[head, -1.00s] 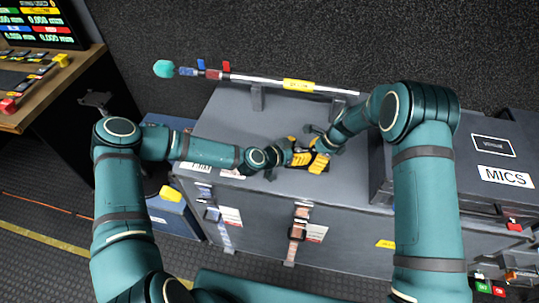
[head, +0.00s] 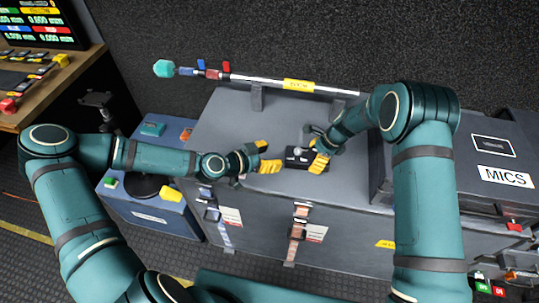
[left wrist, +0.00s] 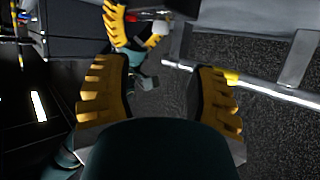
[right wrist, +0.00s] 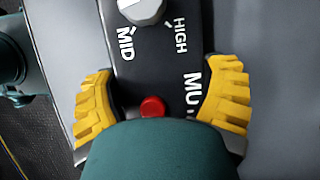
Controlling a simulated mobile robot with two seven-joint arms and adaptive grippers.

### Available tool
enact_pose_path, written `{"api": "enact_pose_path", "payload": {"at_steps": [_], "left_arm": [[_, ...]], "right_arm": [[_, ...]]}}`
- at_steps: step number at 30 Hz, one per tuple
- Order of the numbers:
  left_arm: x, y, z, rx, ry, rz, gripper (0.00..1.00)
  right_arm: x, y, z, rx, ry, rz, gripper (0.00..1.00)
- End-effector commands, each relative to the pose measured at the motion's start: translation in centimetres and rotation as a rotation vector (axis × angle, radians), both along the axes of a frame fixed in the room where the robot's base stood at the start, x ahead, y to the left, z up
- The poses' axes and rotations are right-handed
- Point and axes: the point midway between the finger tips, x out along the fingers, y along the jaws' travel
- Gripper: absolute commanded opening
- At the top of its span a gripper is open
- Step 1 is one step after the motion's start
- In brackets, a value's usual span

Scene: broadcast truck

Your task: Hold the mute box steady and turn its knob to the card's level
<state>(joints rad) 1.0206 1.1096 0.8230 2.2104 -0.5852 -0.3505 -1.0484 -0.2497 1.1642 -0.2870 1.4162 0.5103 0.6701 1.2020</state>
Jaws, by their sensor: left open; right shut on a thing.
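The mute box (head: 297,154), small and black, lies on top of the grey case. In the right wrist view its top (right wrist: 128,70) carries a pale knob (right wrist: 143,8), a red button (right wrist: 152,107) and the words MID, HIGH and a partly covered MU. The knob is cut off there, so its setting cannot be told. My right gripper (head: 318,160) is shut on the box's right end, one finger on each side. My left gripper (head: 268,160) is open and empty, just left of the box and apart from it. I cannot make out the level card.
The grey case top (head: 225,120) is clear left of the box. A boom pole (head: 262,81) rests on stands along the back. A MICS case (head: 480,165) stands at right. A blue case (head: 150,205) with small objects on it stands at left.

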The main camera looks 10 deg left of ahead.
Motion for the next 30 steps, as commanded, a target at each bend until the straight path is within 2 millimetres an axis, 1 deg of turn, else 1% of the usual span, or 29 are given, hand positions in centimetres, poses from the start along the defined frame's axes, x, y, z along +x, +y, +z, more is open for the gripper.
{"api": "enact_pose_path", "payload": {"at_steps": [5,6,7,10,16,21,25,30], "left_arm": [[0.0,0.0,0.0,0.0,0.0,0.0,0.57],[0.0,0.0,0.0,0.0,0.0,0.0,0.59],[0.0,0.0,0.0,0.0,0.0,0.0,0.57],[-0.1,-0.3,-0.1,-0.001,0.005,0.001,0.57],[-0.8,-2.2,-0.9,-0.001,0.039,0.033,0.57],[-1.7,-3.6,-1.7,0.005,0.066,0.106,0.57],[-2.1,-3.7,-1.6,0.008,0.063,0.172,0.57],[-2.1,-3.3,-0.9,0.007,0.034,0.245,0.57]], "right_arm": [[-0.1,0.0,-0.1,-0.001,0.003,0.001,0.33],[-0.1,0.0,-0.1,-0.001,0.003,0.001,0.33],[-0.1,0.0,-0.1,-0.001,0.003,0.001,0.33],[-0.1,0.0,-0.1,-0.001,0.003,0.001,0.33],[-0.1,0.0,-0.1,-0.001,0.003,0.001,0.33],[-0.1,0.0,-0.1,-0.001,0.003,0.0,0.33],[-0.1,0.0,-0.1,-0.001,0.003,0.0,0.33],[-0.1,0.0,-0.1,-0.001,0.002,0.0,0.33]]}}
